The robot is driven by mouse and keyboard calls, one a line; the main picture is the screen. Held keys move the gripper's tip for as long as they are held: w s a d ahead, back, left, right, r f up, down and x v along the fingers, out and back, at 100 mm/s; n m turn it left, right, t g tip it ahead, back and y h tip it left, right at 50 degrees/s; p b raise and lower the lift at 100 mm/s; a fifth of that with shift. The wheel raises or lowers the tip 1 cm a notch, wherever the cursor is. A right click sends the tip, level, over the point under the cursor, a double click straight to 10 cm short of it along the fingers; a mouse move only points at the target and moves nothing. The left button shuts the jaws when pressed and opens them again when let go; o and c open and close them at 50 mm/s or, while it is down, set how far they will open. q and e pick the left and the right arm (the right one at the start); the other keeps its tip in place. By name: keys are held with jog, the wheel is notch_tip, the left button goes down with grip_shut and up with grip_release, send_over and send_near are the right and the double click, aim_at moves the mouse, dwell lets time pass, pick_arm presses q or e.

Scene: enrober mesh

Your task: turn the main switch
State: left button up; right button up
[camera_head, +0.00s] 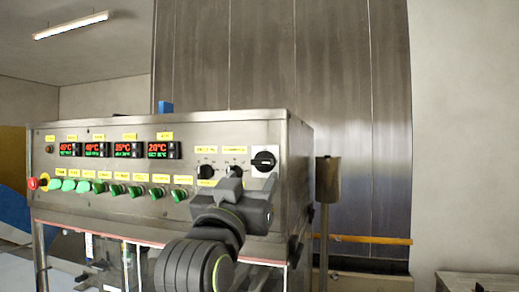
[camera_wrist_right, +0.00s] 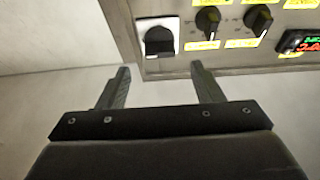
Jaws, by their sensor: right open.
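The main switch (camera_head: 264,160) is a black rotary knob on a pale square plate at the right end of the steel control panel (camera_head: 230,125). In the right wrist view the main switch (camera_wrist_right: 158,40) shows at the top, beyond and between my fingertips. My right gripper (camera_head: 253,180) is in front of the panel, just below the switch in the head view. Its two fingers (camera_wrist_right: 160,68) are apart with nothing between them, and they appear clear of the knob. My left gripper is not in view.
Two smaller black selector knobs (camera_head: 206,171) sit left of the switch, under yellow labels. Red-and-green displays (camera_head: 163,150), a row of green buttons (camera_head: 157,192) and a red emergency button (camera_head: 33,183) lie further left. A post with a cylinder (camera_head: 328,180) stands right of the machine.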

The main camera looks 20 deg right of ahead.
aim_at(260, 164)
jog(key=p+x, duration=0.4)
jog(key=x, duration=0.3)
jog(key=shift+s+a, duration=0.1)
jog(key=c, duration=0.9)
